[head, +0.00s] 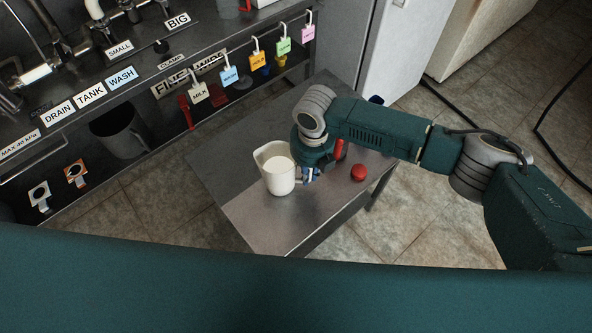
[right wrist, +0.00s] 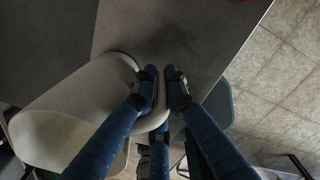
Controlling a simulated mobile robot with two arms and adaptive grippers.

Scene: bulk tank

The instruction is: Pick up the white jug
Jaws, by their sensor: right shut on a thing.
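The white jug (head: 281,183) is upright at the small grey table, its open top facing up; I cannot tell if it touches the tabletop. It also shows large and pale at the left of the right wrist view (right wrist: 75,112). My right gripper (head: 309,175) is at the jug's right side, shut on it. My left gripper is not in view.
The grey table (head: 245,205) has bare room in front and left of the jug. A red ball-shaped thing (head: 359,172) is at its right. A dark shelf unit carries labels and colored tags (head: 229,76). A grey bucket (head: 119,131) stands on its lower shelf.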

